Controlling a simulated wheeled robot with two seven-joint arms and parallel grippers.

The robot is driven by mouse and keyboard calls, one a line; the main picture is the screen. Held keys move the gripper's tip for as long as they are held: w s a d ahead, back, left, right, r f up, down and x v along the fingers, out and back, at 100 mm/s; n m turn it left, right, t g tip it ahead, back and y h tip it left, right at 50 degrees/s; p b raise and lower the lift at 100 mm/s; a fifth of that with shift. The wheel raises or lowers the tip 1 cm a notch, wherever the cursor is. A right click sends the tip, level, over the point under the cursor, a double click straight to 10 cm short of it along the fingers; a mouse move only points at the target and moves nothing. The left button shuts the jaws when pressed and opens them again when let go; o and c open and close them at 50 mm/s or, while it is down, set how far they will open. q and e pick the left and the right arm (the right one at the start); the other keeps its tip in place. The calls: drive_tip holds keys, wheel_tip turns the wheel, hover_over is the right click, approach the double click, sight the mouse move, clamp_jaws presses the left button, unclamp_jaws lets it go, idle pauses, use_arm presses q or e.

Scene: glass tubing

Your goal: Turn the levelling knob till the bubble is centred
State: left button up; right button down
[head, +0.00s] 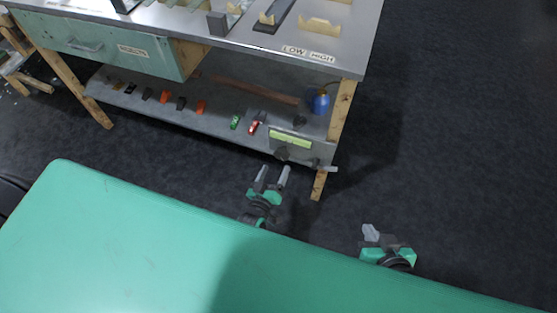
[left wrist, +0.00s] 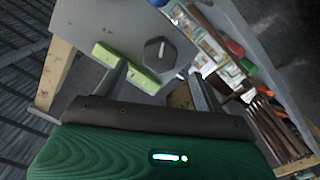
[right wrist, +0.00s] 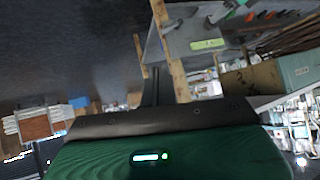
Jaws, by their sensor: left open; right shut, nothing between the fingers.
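The levelling knob (left wrist: 160,54) is a dark hexagonal knob with a pale line on its face. It is on the front of the lower shelf, where it also shows in the head view (head: 281,154). The level vial (head: 290,139) is a yellow-green strip just above it, also in the left wrist view (left wrist: 118,66); its bubble is too small to make out. My left gripper (head: 274,171) is open just in front of the knob, which appears between its fingers without visible contact. My right gripper (head: 371,234) is shut and empty, well right of the bench.
The grey lower shelf (head: 150,103) holds several small coloured items and a blue round object (head: 319,103). Dark floor (head: 450,130) to the right is clear.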

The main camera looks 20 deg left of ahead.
use_arm(q)
drive_tip(key=s, duration=0.8)
drive_tip(key=shift+p, duration=0.35)
use_arm(e)
drive_tip(key=shift+s+d+g+h, duration=0.25)
drive_tip(key=shift+d+g, duration=0.1)
drive_tip(key=shift+d, duration=0.1)
drive_tip(key=shift+s+d+g+h, duration=0.15)
drive_tip(key=shift+s+d+g, duration=0.05)
drive_tip(key=shift+d+g, duration=0.2)
use_arm(q)
drive_tip(key=shift+w+a, duration=0.1)
